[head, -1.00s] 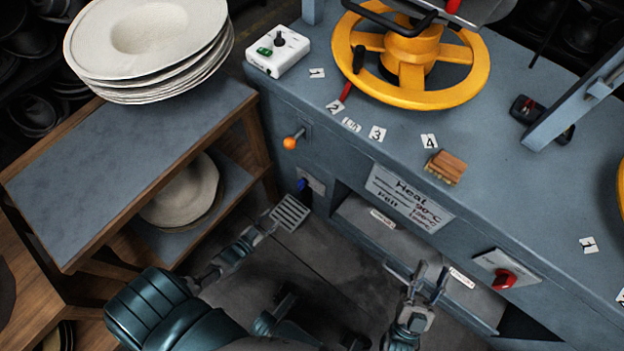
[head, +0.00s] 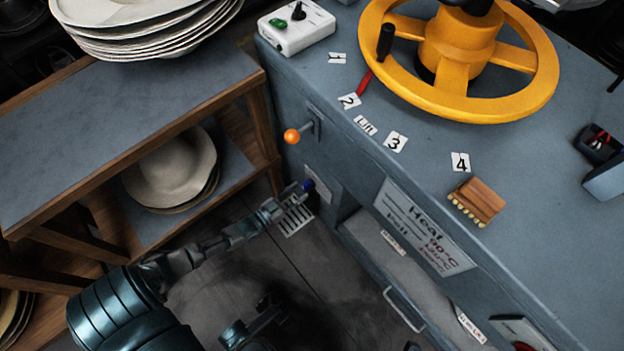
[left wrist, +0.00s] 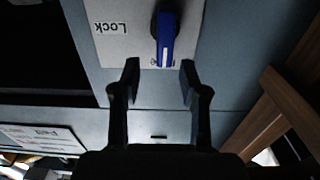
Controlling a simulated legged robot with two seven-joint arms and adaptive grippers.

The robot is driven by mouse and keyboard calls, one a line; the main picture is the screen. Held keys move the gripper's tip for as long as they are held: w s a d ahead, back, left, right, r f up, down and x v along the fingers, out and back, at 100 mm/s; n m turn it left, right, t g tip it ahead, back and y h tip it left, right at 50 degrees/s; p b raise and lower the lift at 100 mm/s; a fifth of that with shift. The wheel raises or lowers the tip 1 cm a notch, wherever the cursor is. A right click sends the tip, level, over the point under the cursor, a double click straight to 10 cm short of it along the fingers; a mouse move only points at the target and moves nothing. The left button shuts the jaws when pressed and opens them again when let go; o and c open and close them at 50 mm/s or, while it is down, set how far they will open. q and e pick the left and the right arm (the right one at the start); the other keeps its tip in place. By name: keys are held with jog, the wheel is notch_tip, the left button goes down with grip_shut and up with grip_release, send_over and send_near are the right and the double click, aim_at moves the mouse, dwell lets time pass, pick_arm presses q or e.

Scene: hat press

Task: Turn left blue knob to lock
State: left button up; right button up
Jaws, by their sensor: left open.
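The blue knob (left wrist: 165,40) sits on a pale plate (left wrist: 118,40) with an upside-down "Lock" label in the left wrist view. In the head view the knob (head: 308,185) is a small blue spot on the bench's front, partly hidden by my gripper. My left gripper (left wrist: 160,72) is open. Its two dark fingertips lie either side of the knob's lower end, with gaps to it. In the head view my left gripper (head: 290,195) is at the knob's plate. My right gripper does not show clearly in the head view.
An orange-tipped lever (head: 292,136) juts out above the knob. A wooden shelf (head: 255,85) with stacked pale hats (head: 150,30) stands to the left. The bench top carries a yellow wheel (head: 455,105), a white control box (head: 296,28) and a brush (head: 477,200).

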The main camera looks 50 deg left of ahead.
aim_at(303, 187)
pick_arm(q)
jog(key=w, duration=0.3)
jog(key=w+b, duration=0.1)
jog(key=shift+w+a+f, duration=0.2)
jog(key=shift+a+f, duration=0.05)
jog(key=shift+f, duration=0.1)
jog(key=shift+w+d+r, duration=0.15)
jog(key=shift+d+r, duration=0.1)
grip_shut()
jog(key=shift+a+f, duration=0.1)
